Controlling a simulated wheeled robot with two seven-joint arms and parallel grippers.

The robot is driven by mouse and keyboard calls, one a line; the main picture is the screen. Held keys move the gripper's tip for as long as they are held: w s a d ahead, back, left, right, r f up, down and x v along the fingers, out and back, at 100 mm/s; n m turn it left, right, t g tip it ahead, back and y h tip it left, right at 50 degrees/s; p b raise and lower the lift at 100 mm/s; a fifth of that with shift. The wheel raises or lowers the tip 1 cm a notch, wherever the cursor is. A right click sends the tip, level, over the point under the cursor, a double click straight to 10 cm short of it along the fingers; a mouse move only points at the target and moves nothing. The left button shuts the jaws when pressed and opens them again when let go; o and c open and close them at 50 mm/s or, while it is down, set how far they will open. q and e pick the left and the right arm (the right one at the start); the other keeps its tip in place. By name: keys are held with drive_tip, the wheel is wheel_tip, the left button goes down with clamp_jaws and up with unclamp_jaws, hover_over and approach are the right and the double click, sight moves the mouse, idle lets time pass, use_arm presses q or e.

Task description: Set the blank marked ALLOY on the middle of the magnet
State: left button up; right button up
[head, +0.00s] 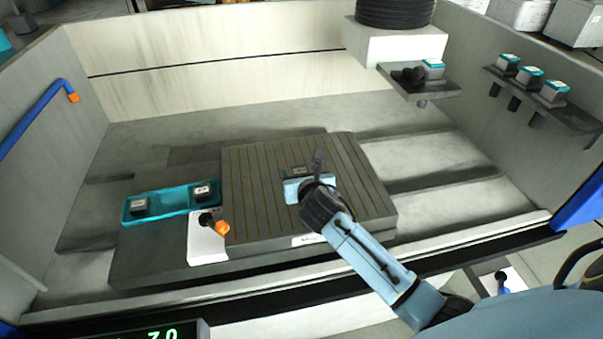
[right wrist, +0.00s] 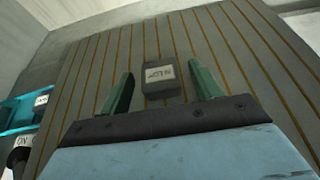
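The magnet (head: 260,215) is a dark grey slab with thin brown lines, and it also fills much of the right wrist view (right wrist: 85,85). A small dark blank (head: 299,170) with a pale label sits near its middle. In the right wrist view this blank (right wrist: 160,78) stands between my right fingers with a gap on both sides; its label appears to end in LOY, but is blurred. My right gripper (head: 305,180) is open over the magnet, with green fingers (right wrist: 162,92) in the wrist view. My left gripper is not in view.
A teal tray (head: 170,204) left of the magnet holds two blanks, one at each end. A white plate with an orange-tipped lever (head: 221,228) stands beside the magnet's left edge. Shelves (head: 548,105) with several teal-topped blocks are on the right wall.

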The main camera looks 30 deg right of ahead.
drive_tip(key=shift+r, duration=0.15)
drive_tip(key=shift+s+r, duration=0.1)
drive_tip(key=shift+s, duration=0.1)
drive_tip(key=p+v, duration=0.2)
drive_tip(key=v, duration=0.9)
drive_tip(key=shift+s+a+r, duration=0.1)
drive_tip(key=shift+s+a, duration=0.05)
drive_tip(key=shift+s, duration=0.15)
idle(0.7)
